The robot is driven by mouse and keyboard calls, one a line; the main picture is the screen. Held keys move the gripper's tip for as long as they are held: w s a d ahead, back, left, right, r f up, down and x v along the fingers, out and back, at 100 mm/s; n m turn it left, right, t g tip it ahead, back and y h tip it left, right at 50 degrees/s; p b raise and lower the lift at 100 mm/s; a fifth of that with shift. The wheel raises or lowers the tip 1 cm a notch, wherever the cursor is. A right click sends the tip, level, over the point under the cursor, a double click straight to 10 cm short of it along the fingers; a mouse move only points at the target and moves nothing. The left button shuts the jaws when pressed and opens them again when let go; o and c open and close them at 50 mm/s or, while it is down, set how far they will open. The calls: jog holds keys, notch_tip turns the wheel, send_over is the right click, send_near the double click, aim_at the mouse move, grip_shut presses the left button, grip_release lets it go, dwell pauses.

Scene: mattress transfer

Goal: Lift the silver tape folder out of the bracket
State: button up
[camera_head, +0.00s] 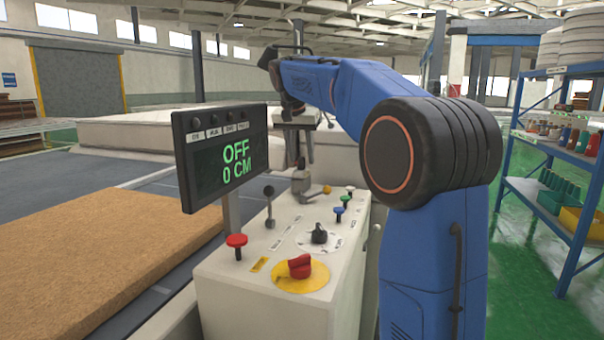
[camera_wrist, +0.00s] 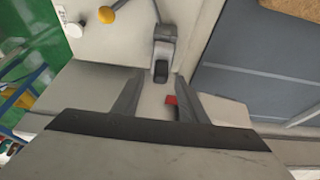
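A grey metal piece (camera_head: 300,181) stands at the far end of the white control cabinet's top. It also shows in the wrist view (camera_wrist: 165,45), with a dark lower end. I cannot tell which part is the silver tape folder and which is the bracket. My gripper (camera_head: 301,160) points down just above this piece in the head view. In the wrist view my gripper (camera_wrist: 156,92) has its two fingers spread apart, with the grey piece ahead of the gap and no visible grip on it. A small red patch (camera_wrist: 171,100) shows between the fingers.
The control cabinet (camera_head: 235,285) carries a red knob (camera_head: 300,266), levers and an orange ball knob (camera_head: 327,189). A display (camera_head: 222,155) reading "OFF 0 CM" stands at its left. A brown mattress slab (camera_head: 90,250) lies left; a blue shelf (camera_head: 570,165) stands right.

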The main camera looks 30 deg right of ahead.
jog(key=shift+x, duration=0.8)
grip_shut()
jog(key=shift+r, duration=0.1)
notch_tip(320, 180, up, 10)
jog(key=shift+f, duration=0.1)
